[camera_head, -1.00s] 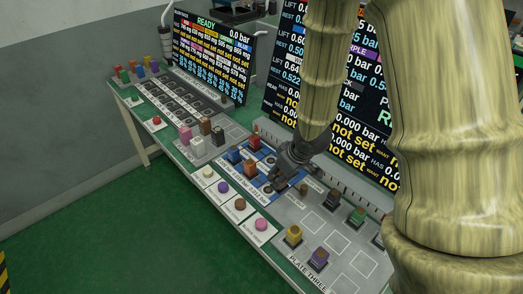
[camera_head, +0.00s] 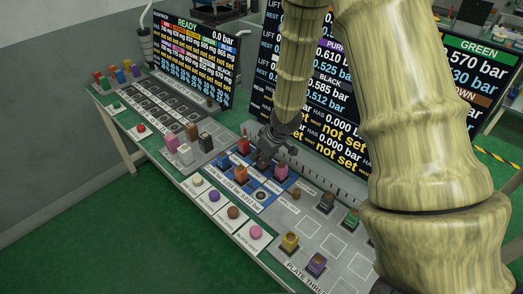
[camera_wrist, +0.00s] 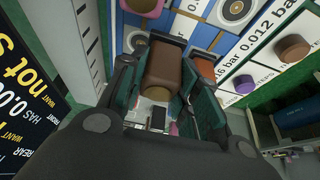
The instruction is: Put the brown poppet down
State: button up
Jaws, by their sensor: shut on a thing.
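The brown poppet (camera_wrist: 163,74) stands between my gripper's fingers (camera_wrist: 158,95) in the wrist view, gripped on both sides. In the head view my gripper (camera_head: 263,160) is low at the blue plate (camera_head: 255,196), and the brown poppet cannot be made out there. A red poppet (camera_head: 243,146) and an orange poppet (camera_head: 240,170) stand just left of the gripper on the blue plate. A pink poppet (camera_head: 280,173) stands just right of it. Whether the brown poppet's base touches the plate is hidden.
An orange-brown poppet (camera_wrist: 204,70) is close beside a finger in the wrist view. Coloured buttons, among them a pink one (camera_head: 256,232), line the bench's front. Plate three (camera_head: 310,233) holds several poppets. A grey plate (camera_head: 214,152) with several poppets lies left. Screens stand behind.

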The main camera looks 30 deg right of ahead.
jog(key=w, duration=0.1)
jog(key=w+d+p, duration=0.1)
jog(key=w, duration=0.1)
jog(key=w+d+p, duration=0.1)
jog(key=shift+w+f, duration=0.2)
jog(key=shift+w, duration=0.2)
jog(key=shift+f, duration=1.75)
jog(key=shift+f, duration=0.2)
jog(key=o, duration=1.1)
jog(key=p+v, duration=0.1)
jog(key=v, duration=1.1)
jog(key=shift+r, duration=0.2)
